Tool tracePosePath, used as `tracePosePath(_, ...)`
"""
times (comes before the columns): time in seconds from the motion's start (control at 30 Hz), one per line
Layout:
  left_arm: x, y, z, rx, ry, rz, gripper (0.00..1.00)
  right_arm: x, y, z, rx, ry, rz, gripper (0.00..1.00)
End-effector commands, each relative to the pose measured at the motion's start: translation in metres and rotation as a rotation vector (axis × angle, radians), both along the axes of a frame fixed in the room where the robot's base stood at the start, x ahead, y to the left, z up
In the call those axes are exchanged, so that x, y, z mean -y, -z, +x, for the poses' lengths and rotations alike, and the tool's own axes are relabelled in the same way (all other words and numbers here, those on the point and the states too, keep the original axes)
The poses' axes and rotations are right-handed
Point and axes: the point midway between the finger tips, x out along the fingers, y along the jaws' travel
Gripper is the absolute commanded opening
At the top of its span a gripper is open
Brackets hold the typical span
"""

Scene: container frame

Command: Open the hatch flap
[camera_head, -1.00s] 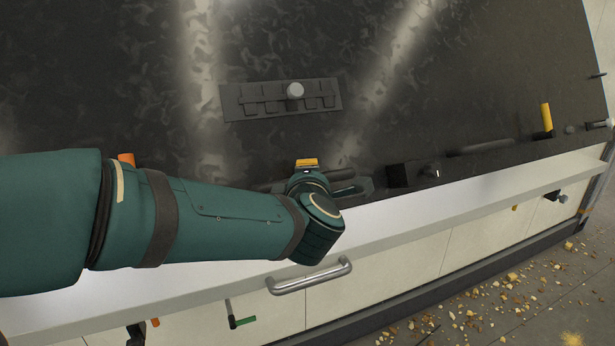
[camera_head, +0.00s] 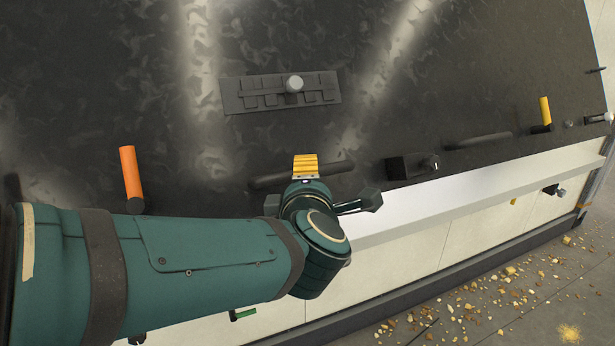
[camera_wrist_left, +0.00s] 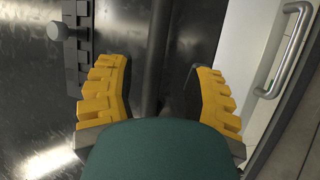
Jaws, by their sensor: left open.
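My left gripper (camera_head: 305,165) reaches over the front edge of a large dark mottled panel (camera_head: 110,70). In the head view its yellow pads overlap a dark bar (camera_head: 338,168) on that panel. In the left wrist view, its two yellow fingers (camera_wrist_left: 165,100) are spread apart, with a dark strip running between them and nothing seen gripped. A white panel with a silver bar handle (camera_wrist_left: 284,48) lies to the right there. I cannot tell for sure which panel is the hatch flap. My right gripper is not in view.
A slotted grey plate with a round knob (camera_head: 294,84) sits on the dark panel. An orange peg (camera_head: 131,174), a black latch block (camera_head: 405,167) and a yellow peg (camera_head: 545,112) stand along its edge. Crumbs (camera_head: 480,288) litter the floor at right.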

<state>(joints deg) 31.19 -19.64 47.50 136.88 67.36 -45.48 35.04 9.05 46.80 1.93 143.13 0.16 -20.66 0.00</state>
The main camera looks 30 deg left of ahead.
Motion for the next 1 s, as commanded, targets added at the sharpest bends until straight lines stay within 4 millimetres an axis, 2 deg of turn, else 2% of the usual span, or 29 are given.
tracePosePath(0.03, 0.005, -0.003, -0.01, 0.005, 0.001, 0.003, 0.52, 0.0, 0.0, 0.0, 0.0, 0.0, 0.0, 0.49)
tracePosePath(0.2, 0.017, -0.006, -0.033, 0.002, 0.002, 0.0, 0.52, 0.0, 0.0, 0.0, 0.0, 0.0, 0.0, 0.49)
tracePosePath(0.4, 0.024, -0.008, -0.048, 0.0, 0.001, 0.0, 0.52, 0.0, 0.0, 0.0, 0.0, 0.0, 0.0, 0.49)
tracePosePath(1.0, 0.025, -0.005, -0.048, -0.008, 0.006, 0.001, 0.52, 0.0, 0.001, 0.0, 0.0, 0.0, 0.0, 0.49)
